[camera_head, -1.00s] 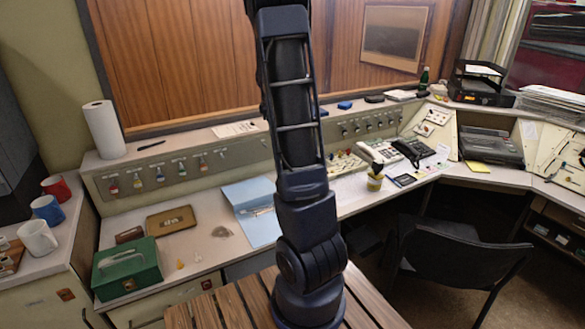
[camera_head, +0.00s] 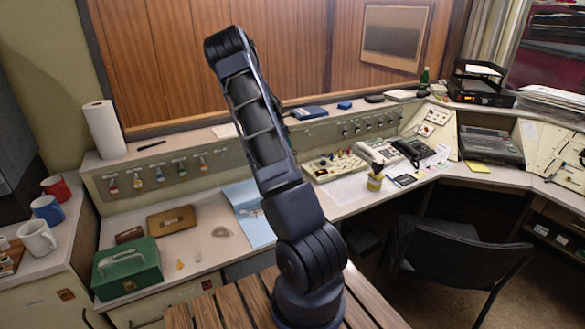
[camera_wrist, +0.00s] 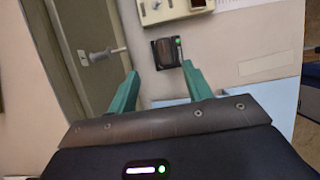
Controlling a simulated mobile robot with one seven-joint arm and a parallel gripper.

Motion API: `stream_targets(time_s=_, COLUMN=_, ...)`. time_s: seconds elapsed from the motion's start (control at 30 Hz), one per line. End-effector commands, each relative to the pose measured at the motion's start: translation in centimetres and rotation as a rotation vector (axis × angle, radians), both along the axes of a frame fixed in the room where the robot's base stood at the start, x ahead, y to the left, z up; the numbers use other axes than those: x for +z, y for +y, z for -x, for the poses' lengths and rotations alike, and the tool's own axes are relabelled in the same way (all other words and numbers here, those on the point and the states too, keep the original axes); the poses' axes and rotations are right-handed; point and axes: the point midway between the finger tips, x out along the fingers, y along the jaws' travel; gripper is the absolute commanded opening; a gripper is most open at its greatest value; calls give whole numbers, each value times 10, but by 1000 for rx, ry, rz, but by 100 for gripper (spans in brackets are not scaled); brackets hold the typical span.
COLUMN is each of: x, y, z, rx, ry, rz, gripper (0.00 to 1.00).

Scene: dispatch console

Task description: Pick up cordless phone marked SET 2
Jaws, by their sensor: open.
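In the wrist view, a small dark device (camera_wrist: 165,53) with a green light at its right edge stands on the pale desk, beyond my fingertips. It may be the cordless phone; no SET 2 mark is legible. My gripper (camera_wrist: 163,80) has two green fingers spread apart, open, with nothing held between them. The device lies just past the gap between them, apart from both. A white desk phone (camera_head: 378,152) and a black phone (camera_head: 414,150) stand further right.
A beige control box (camera_head: 333,165) sits beyond the device, with its edge also in the wrist view (camera_wrist: 172,8). A blue folder (camera_head: 246,197), brown tray (camera_head: 172,220) and green cash box (camera_head: 127,268) lie left.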

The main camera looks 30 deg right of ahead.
Motion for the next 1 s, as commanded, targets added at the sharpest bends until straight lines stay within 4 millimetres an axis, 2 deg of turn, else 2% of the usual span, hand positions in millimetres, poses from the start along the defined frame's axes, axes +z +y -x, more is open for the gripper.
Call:
stream_targets(time_s=0.3, x=-37, y=-15, z=2, rx=-3, ry=2, rz=0, gripper=50)
stream_targets(time_s=0.57, x=-57, y=-23, z=3, rx=-3, ry=1, rz=0, gripper=50)
stream_targets(time_s=0.8, x=-86, y=-35, z=9, rx=-3, ry=2, rz=0, gripper=50)
stream_targets(time_s=1.0, x=-97, y=-40, z=9, rx=-3, ry=-1, rz=-1, gripper=50)
